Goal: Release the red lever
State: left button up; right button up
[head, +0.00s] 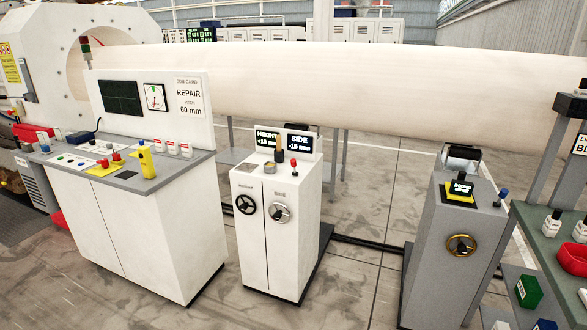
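A small red-topped lever (294,164) stands upright on the top right of the white middle cabinet (262,225). It is small here, and I cannot tell its exact position or whether it is latched. Neither of my grippers is in view, and nothing is seen touching the red-topped lever.
A grey cabinet (440,240) with a brass handwheel and blue-topped lever (502,196) stands right. A long pale cylinder (350,85) runs behind. Floor between the cabinets is open.

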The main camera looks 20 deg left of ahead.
aim_at(292, 161)
jog(key=i+j, duration=0.2)
jog(key=i, duration=0.55)
jog(key=i+j+u, duration=0.1)
jog(key=i, duration=0.6)
jog(key=i+j, duration=0.2)
jog(key=i, duration=0.55)
